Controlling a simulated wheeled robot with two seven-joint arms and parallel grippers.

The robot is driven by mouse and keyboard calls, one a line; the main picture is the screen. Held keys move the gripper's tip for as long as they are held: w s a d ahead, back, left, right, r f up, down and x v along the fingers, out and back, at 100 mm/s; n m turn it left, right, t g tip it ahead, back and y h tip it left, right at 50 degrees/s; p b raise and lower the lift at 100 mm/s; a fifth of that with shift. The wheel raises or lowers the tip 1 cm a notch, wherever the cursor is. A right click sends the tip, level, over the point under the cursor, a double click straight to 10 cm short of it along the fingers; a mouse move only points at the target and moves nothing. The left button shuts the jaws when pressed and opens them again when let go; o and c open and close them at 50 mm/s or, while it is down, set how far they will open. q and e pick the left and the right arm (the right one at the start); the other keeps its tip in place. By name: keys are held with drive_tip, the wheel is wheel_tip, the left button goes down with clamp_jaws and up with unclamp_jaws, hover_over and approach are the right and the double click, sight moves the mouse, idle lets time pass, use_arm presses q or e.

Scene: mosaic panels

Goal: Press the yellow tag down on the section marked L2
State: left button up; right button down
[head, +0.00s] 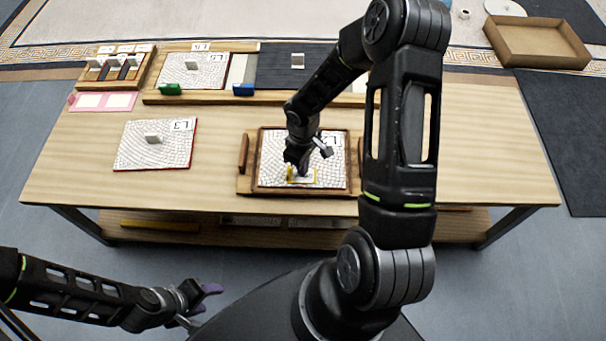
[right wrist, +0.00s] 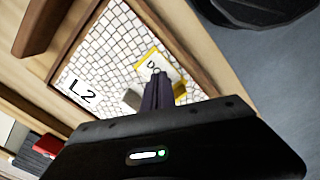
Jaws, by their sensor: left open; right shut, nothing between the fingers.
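The section marked L2 (head: 275,155) is a white mosaic panel in a brown wooden tray (head: 246,187) at the middle front of the table. It also shows in the right wrist view (right wrist: 108,45), with its L2 label at lower left. The yellow tag (head: 312,178), a white plate with yellow edges, lies on the panel near its front edge; it is partly hidden by my gripper in the right wrist view (right wrist: 150,60). My right gripper (right wrist: 157,78) is shut and empty, its fingertips over or on the tag; contact is unclear. My left gripper (head: 208,303) is open and empty, off the table.
A grey block (right wrist: 131,99) stands on L2 beside my right fingers. The L3 panel (head: 175,150) lies to the left. Behind are a longer tray with the L5 panel (head: 190,72), a small wooden rack (head: 105,75) and a pink frame (head: 105,102). The table's right end is clear.

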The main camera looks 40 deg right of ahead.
drive_tip(key=shift+f+b, duration=0.8)
drive_tip(key=shift+f, duration=0.05)
idle(0.5)
drive_tip(key=shift+r, duration=0.1)
wheel_tip(320, 180, up, 8)
drive_tip(key=p, duration=0.6)
idle(0.5)
drive_tip(key=shift+w, duration=0.1)
idle(0.4)
drive_tip(key=s+a+f+m+t+y, duration=0.1)
drive_tip(key=a+f+m+y, duration=0.15)
drive_tip(key=a, duration=0.55)
drive_tip(key=s+a+f+m+t+y, duration=0.1)
drive_tip(key=a+f+m+t, duration=0.15)
drive_tip(key=a, duration=0.55)
drive_tip(key=s+a+f+m+g, duration=0.1)
drive_tip(key=s+a+f+g, duration=0.2)
drive_tip(key=s+a, duration=0.6)
drive_tip(key=s, duration=0.3)
drive_tip(key=shift+s+y, duration=0.3)
drive_tip(key=shift+y, duration=0.05)
